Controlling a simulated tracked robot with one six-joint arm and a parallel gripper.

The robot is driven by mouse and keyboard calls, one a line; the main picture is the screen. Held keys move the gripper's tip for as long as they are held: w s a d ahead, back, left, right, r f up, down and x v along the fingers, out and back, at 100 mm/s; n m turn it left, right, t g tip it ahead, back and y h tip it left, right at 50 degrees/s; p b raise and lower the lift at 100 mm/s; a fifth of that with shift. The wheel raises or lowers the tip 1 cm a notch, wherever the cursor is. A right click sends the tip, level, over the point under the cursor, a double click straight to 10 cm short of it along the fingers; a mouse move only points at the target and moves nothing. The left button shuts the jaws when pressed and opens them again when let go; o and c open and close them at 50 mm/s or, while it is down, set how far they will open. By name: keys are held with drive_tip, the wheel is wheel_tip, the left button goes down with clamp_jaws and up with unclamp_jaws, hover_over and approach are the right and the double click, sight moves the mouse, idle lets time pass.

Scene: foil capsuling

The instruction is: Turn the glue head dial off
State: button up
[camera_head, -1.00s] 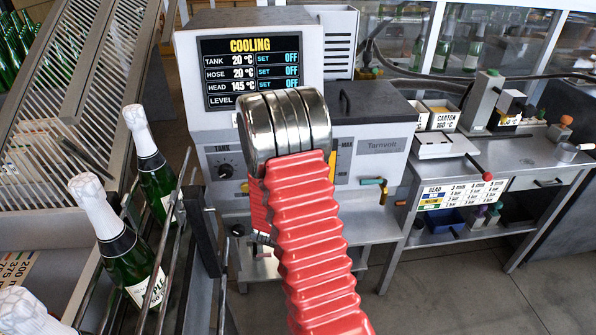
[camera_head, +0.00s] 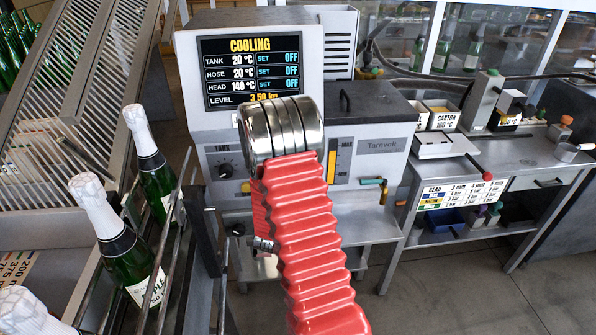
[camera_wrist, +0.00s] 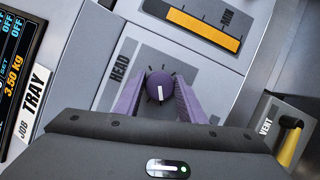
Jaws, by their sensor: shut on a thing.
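The glue head dial is a round dark purple-grey knob (camera_wrist: 160,86) with a white pointer line, below the word HEAD on the machine's pale front in the wrist view. My gripper (camera_wrist: 160,95) has its two purple fingers on either side of the knob, shut on it. In the head view the dial and the fingers are hidden behind my red-sleeved arm. The screen (camera_head: 252,72) reads COOLING, with tank 20 °C, hose 20 °C, head 140 °C, and SET OFF on all three rows.
The TANK dial (camera_head: 225,170) sits left of my arm. A yellow level gauge (camera_wrist: 205,28) is close to my gripper, and a yellow-handled VENT lever (camera_wrist: 289,140) is at the right. Foil-topped bottles (camera_head: 130,262) stand along the rack at the left.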

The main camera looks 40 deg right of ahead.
drive_tip(key=o, duration=0.7)
drive_tip(key=shift+a+f, duration=0.1)
drive_tip(key=shift+f, duration=0.25)
drive_tip(key=o, duration=0.3)
drive_tip(key=shift+r, duration=0.15)
drive_tip(key=shift+o, duration=0.2)
drive_tip(key=v, duration=1.3)
drive_tip(key=shift+s+a, duration=0.25)
drive_tip(key=shift+a, duration=0.05)
